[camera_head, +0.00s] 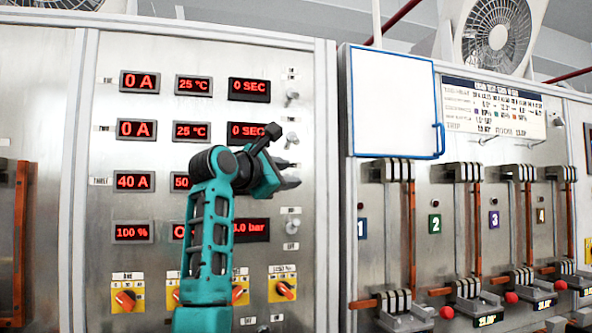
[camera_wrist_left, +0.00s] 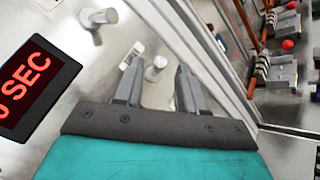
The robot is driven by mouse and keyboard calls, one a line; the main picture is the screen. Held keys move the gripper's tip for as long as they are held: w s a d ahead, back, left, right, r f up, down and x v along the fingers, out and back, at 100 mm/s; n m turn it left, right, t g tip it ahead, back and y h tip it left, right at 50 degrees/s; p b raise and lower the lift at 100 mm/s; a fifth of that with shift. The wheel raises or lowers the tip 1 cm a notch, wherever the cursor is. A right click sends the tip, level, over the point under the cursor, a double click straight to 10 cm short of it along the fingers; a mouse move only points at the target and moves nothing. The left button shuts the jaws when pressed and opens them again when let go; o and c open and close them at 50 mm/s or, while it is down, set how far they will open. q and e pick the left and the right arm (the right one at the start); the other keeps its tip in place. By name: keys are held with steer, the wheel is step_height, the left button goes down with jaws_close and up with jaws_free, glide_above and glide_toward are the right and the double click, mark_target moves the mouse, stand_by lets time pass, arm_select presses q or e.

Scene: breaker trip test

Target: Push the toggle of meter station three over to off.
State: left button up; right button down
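Meter station three is the third row on the left panel, with a red "40 A" display (camera_head: 133,181). My left gripper (camera_head: 285,157) reaches to the right end of this row, its fingers spread. In the left wrist view the open gripper (camera_wrist_left: 158,62) has a pale toggle (camera_wrist_left: 155,67) between its two fingers, not visibly clamped. By its place below the "0 SEC" row, it is station three's toggle. Which way it lies I cannot tell. In the head view the gripper largely hides it. My right gripper is not in view.
Station two's toggle (camera_head: 291,140) is just above the gripper; station one's toggle (camera_head: 292,97) is higher, station four's toggle (camera_head: 293,228) lower. Orange rotary knobs (camera_head: 285,290) line the panel's bottom. A blue-framed white board (camera_head: 393,100) and large lever switches stand right.

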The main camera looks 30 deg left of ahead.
mark_target(295, 174)
arm_select(q)
steer(key=shift+w+p, duration=0.45)
steer(key=shift+w, duration=1.7)
jaws_close()
